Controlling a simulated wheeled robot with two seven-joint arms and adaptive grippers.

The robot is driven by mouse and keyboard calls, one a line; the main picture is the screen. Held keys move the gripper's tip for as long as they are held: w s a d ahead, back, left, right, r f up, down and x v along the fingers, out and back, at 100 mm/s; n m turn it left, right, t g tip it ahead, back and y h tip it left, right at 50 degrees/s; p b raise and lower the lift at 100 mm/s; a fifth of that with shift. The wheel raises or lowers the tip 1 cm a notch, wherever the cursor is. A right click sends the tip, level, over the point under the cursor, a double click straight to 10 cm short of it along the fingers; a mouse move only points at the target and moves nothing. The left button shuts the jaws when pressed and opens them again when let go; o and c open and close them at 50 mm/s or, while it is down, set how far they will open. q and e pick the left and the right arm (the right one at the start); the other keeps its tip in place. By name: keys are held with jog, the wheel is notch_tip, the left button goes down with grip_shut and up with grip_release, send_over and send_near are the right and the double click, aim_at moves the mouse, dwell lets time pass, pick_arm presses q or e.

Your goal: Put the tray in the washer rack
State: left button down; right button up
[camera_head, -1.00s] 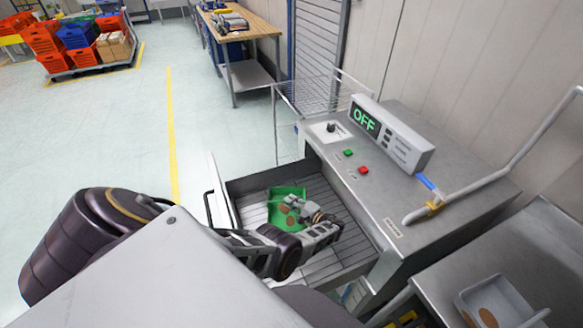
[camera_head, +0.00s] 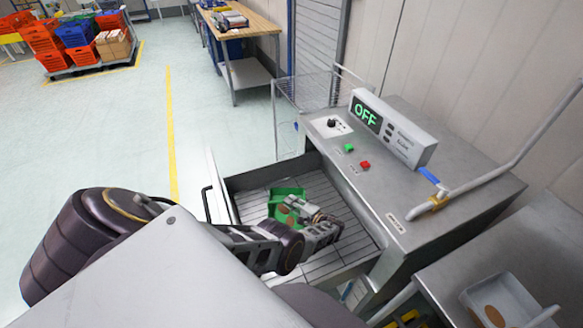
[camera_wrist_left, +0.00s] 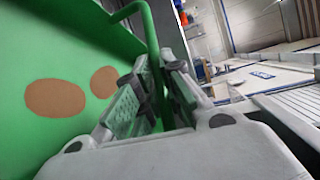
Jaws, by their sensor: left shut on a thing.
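A green tray (camera_head: 287,203) with brown spots is over the open drawer with the slatted rack (camera_head: 255,205) of the steel washer (camera_head: 440,165). I cannot tell whether the tray touches the rack slats. The arm hides part of the drawer. My right gripper is not in view.
A control box (camera_head: 390,128) reading OFF, with a green and a red button beside it, sits on the washer. A grey tray (camera_head: 502,303) with brown spots lies on the counter at lower right. A wire basket stands behind the drawer.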

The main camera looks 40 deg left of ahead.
pick_arm(q)
jog(key=c, duration=1.5)
grip_release()
jog(key=shift+c, duration=0.2)
jog(key=shift+r, duration=0.1)
jog(key=d+r, duration=0.1)
jog(key=d, duration=0.6)
jog(key=shift+s+d, duration=0.25)
jog(key=shift+s, duration=0.05)
